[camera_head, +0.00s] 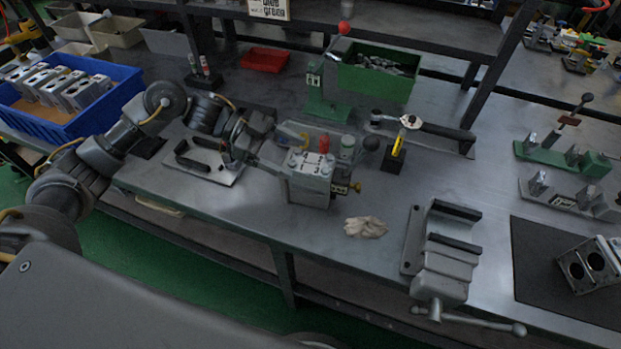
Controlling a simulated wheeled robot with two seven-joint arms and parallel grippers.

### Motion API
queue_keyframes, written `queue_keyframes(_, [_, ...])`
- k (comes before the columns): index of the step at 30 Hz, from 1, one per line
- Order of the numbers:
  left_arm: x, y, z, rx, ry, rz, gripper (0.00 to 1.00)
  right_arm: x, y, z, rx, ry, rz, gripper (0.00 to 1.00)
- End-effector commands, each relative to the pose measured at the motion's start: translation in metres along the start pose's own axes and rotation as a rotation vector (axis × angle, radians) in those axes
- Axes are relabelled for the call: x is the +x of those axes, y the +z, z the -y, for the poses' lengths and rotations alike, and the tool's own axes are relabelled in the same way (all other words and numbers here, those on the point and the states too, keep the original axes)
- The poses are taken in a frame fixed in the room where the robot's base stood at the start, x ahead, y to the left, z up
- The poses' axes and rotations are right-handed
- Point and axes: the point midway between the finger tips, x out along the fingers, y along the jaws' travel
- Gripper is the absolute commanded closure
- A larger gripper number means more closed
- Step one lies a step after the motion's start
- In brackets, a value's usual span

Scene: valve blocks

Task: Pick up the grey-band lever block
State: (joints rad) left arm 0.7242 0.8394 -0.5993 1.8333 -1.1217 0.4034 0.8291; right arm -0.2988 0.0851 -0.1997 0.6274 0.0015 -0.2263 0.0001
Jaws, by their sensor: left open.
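A grey metal valve block (309,190) stands upright near the front edge of the bench, mid-view. A red cap, a pale green cap and a black ball knob show at its top and back, and a brass-coloured fitting on its right side. I cannot make out a grey band on it. My left gripper (287,140) reaches in from the left, open, just behind and left of the block's top. Its fingertips are small and partly lost against the block, so I cannot tell whether they touch it. My right gripper is out of view.
A blue crate (75,129) with several grey blocks stands left. A fixture with black grips (207,165) lies under my left arm. A crumpled cloth (365,227), a vise (440,275) and a black mat (540,270) lie right. A green press (322,95) stands behind.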

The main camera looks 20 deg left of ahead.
Motion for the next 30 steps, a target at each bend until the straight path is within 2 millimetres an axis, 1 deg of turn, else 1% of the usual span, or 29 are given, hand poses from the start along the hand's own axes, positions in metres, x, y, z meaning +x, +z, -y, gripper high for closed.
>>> queue_keyframes(6, [0.033, -0.002, -0.001, -0.001, 0.004, -0.002, 0.20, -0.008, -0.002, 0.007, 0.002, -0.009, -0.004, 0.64])
queue_keyframes(9, [0.044, -0.001, -0.001, 0.000, 0.003, -0.001, 0.20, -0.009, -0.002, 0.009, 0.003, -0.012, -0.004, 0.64])
queue_keyframes(12, [0.050, -0.001, -0.001, 0.001, 0.002, -0.002, 0.20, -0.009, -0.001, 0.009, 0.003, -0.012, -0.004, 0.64])
queue_keyframes(18, [0.050, 0.000, -0.001, 0.000, 0.001, -0.001, 0.20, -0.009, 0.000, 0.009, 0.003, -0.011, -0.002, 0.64])
queue_keyframes(19, [0.050, 0.000, -0.001, 0.000, 0.001, -0.001, 0.21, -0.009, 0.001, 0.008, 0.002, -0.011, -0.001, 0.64])
queue_keyframes(30, [0.050, 0.000, -0.001, 0.000, 0.001, 0.000, 0.70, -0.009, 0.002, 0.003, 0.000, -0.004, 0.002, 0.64])
